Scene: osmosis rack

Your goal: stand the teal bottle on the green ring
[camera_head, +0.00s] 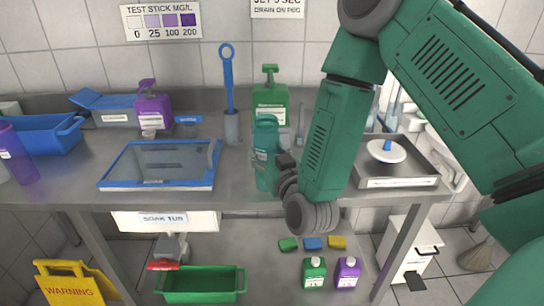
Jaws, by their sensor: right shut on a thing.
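The teal bottle (265,140) is upright near the front middle of the steel table. My right gripper (282,172) comes in from the right and is shut on the teal bottle, low on its right side. I cannot tell whether the bottle's base touches the table or hangs just above it. I cannot make out the green ring; the bottle or my right arm may hide it. My left gripper is not in view.
A blue-framed tray (157,187) lies left of the bottle. A green pump bottle (270,97) and a blue-handled brush (228,80) stand behind. A steel tray (400,182) with a white disc is at the right. Bare table (232,180) shows left of the bottle.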

